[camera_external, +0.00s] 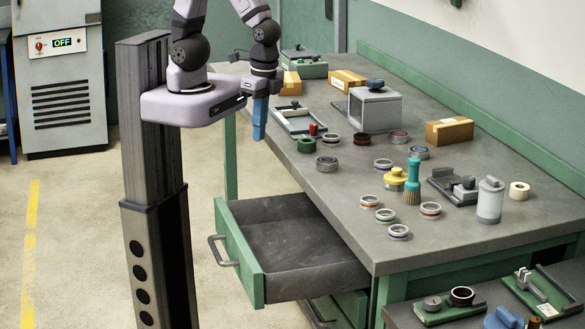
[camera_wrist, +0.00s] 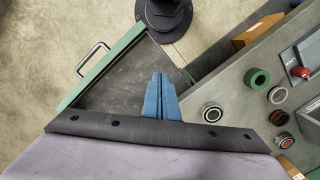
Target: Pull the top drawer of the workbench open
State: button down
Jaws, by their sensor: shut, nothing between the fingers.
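The top drawer (camera_external: 290,246) of the workbench is pulled out on the left side. It has a green front, a grey handle (camera_external: 221,251) and a bare dark interior, with no object seen in it. My gripper (camera_external: 260,118) has blue fingers, is shut and empty, and points down above and behind the drawer, clear of the handle. In the wrist view my gripper (camera_wrist: 160,95) shows with its fingers together over the drawer area, and the handle (camera_wrist: 92,59) lies off to the left, untouched.
A lower drawer (camera_external: 340,308) sits beneath. A grey cabinet (camera_external: 60,90) stands at the back left.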

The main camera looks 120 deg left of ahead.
jog(key=w+d+f+g+b, duration=0.1)
jog(key=w+d+f+b, duration=0.4)
jog(key=f, duration=0.4)
jog(key=w+d+f+b, duration=0.3)
jog(key=w+f+b, duration=0.3)
jog(key=f+b, duration=0.25)
jog(key=w+d+n+h+b, duration=0.2)
jog(key=w+d+n, duration=0.1)
jog(key=w+d, duration=0.4)
jog(key=w+d+r+n+g+h, duration=0.1)
jog(key=w+d+r+n, duration=0.1)
jog(key=r+n, duration=0.3)
jog(key=shift+w+d+n, duration=0.15)
jog(key=shift+d+n, duration=0.45)
jog(key=shift+n, duration=0.2)
jog(key=p+x, duration=0.1)
jog(key=x, duration=0.8)
jog(key=shift+p, duration=0.3)
jog(key=shift+s+d+f+p, duration=0.2)
jog(key=shift+s+d+p, duration=0.1)
jog(key=shift+s+d, duration=0.25)
jog(key=shift+s+d+f+p, duration=0.15)
jog(key=shift+s+d+p, duration=0.1)
jog(key=shift+s+d, duration=0.75)
jog(key=shift+s, duration=0.05)
